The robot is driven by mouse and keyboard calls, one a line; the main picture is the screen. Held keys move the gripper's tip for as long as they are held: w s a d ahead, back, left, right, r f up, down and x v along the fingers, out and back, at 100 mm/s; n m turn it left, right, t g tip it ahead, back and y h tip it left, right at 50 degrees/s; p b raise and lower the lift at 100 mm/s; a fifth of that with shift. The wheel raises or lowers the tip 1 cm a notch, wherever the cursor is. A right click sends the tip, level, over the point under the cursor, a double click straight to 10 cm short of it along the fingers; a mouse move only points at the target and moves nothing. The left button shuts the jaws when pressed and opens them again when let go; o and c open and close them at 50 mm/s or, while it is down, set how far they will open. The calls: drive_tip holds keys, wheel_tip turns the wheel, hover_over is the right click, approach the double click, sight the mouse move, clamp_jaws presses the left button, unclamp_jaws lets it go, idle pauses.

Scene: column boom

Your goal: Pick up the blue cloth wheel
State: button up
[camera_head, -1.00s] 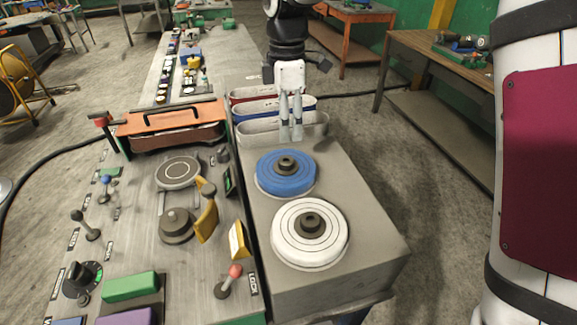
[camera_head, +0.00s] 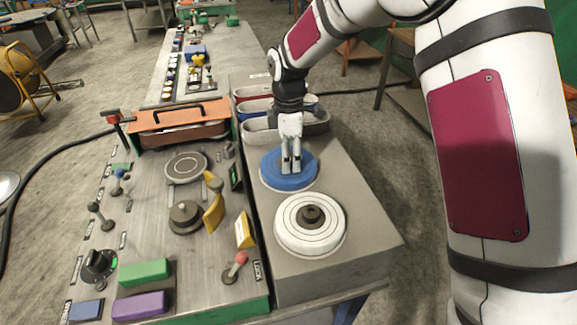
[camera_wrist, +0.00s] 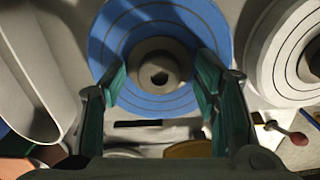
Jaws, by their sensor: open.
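The blue cloth wheel (camera_head: 276,176) lies flat on the grey box top, and its dark hub is mostly hidden by my gripper in the head view. My gripper (camera_head: 291,170) points down over the wheel's middle, with its fingers apart. In the wrist view the blue wheel (camera_wrist: 165,20) fills the upper middle, with its dark round hub (camera_wrist: 160,68) standing between the open fingers of my gripper (camera_wrist: 160,75). I cannot tell whether the fingers touch the hub.
A white cloth wheel (camera_head: 290,232) lies just in front of the blue one. To the left is a bench panel with a red lever (camera_head: 240,258), a yellow lever (camera_head: 213,215) and an orange lidded tray (camera_head: 180,120).

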drive_tip(key=shift+c, duration=0.6)
clamp_jaws()
